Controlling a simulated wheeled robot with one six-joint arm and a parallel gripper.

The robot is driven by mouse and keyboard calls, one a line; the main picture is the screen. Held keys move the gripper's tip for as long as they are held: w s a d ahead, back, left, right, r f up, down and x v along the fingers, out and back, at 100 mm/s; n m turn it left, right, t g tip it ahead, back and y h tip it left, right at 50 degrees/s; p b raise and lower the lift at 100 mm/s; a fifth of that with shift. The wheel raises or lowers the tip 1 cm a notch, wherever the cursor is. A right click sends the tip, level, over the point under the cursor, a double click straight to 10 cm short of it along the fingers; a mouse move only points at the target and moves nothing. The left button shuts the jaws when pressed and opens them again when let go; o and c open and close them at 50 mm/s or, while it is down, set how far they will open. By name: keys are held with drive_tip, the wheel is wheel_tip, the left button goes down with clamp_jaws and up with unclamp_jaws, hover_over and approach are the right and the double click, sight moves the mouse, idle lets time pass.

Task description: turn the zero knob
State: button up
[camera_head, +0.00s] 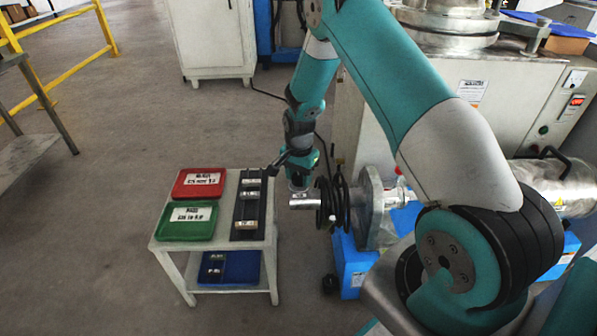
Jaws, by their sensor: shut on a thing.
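My gripper (298,181) points down at the end of my teal arm, just right of the small table. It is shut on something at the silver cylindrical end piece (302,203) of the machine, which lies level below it. This piece seems to be where the zero knob is, but the knob itself is too small or hidden to make out. Black coils (334,203) sit around the shaft to the right of the silver piece, in front of a grey flange (371,207). The gripped part is mostly hidden between the fingers.
The small table (167,233) holds a red tray (190,190), a green tray (173,227) and a black rack (240,233) close to my gripper. A blue tray (245,270) lies on its lower shelf. A large grey machine (480,105) stands behind my arm.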

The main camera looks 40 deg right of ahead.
sight(298, 176)
drive_tip(key=n+p, duration=0.2)
drive_tip(key=n, duration=0.1)
drive_tip(key=n+p, duration=0.1)
drive_tip(key=shift+w+r+n, duration=0.15)
drive_tip(key=shift+r+n, duration=0.1)
drive_tip(key=shift+n, duration=0.05)
drive_tip(key=n+p, duration=0.2)
drive_tip(key=n, duration=0.2)
drive_tip(key=shift+f+n, duration=0.1)
drive_tip(key=shift+n, duration=0.2)
drive_tip(key=shift+w, duration=0.1)
drive_tip(key=o, duration=0.8)
drive_tip(key=shift+o, duration=0.7)
drive_tip(key=shift+f, duration=0.1)
wheel_tip(298, 176, up, 17)
drive_tip(key=p, duration=0.4)
drive_tip(key=shift+r+p, duration=0.2)
drive_tip(key=shift+p, duration=0.1)
drive_tip(key=shift+a+r, duration=0.1)
